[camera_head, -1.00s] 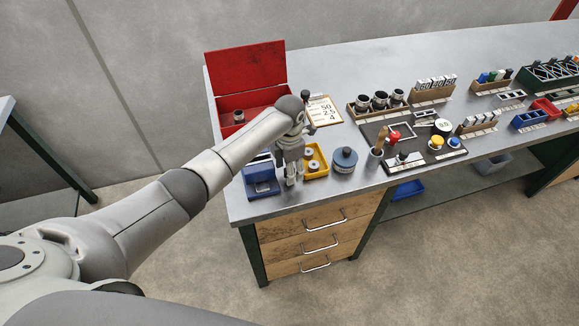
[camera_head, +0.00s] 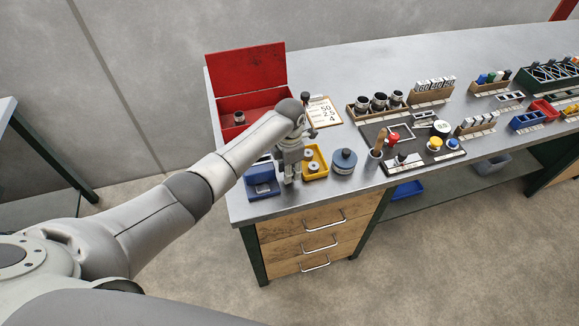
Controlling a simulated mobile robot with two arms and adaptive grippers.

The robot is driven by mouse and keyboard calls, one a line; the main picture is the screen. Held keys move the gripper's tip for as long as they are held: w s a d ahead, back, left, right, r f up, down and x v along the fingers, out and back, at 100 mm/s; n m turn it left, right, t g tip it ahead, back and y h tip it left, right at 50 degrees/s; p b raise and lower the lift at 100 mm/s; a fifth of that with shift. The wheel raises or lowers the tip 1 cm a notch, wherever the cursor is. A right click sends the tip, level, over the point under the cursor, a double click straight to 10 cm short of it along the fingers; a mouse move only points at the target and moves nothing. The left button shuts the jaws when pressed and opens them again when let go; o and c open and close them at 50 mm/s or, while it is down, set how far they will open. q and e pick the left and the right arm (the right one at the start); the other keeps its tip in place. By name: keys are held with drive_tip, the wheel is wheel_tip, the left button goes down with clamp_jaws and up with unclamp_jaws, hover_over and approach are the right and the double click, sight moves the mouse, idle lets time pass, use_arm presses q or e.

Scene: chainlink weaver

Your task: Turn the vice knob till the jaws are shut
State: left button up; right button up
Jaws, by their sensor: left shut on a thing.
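The blue vice (camera_head: 262,184) stands at the front left corner of the workbench, and its upper part is partly covered by my arm. My left gripper (camera_head: 291,179) points down just right of the vice, with its fingers close together. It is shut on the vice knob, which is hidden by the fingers. The gap between the jaws is too small and too covered to tell. My right gripper is not in view.
A yellow tray (camera_head: 323,172) with round parts stands close right of my gripper, then a blue-grey round tin (camera_head: 344,160). An open red box (camera_head: 220,117) stands behind. The grey bench top (camera_head: 300,204) is clear along the front edge.

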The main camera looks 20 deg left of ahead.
use_arm(q)
drive_tip(key=m+p, duration=0.2)
drive_tip(key=shift+d+r+p, duration=0.1)
drive_tip(key=shift+r+p, duration=0.15)
drive_tip(key=shift+p, duration=0.15)
drive_tip(key=shift+f+m+p, duration=0.15)
drive_tip(key=shift+m+p, duration=0.25)
drive_tip(key=shift+m, duration=0.5)
drive_tip(key=m, duration=0.4)
drive_tip(key=shift+f+m, duration=0.1)
drive_tip(key=shift+m, duration=0.2)
drive_tip(key=m, duration=1.9)
drive_tip(key=shift+m, duration=0.4)
drive_tip(key=m, duration=0.4)
drive_tip(key=shift+m, duration=0.4)
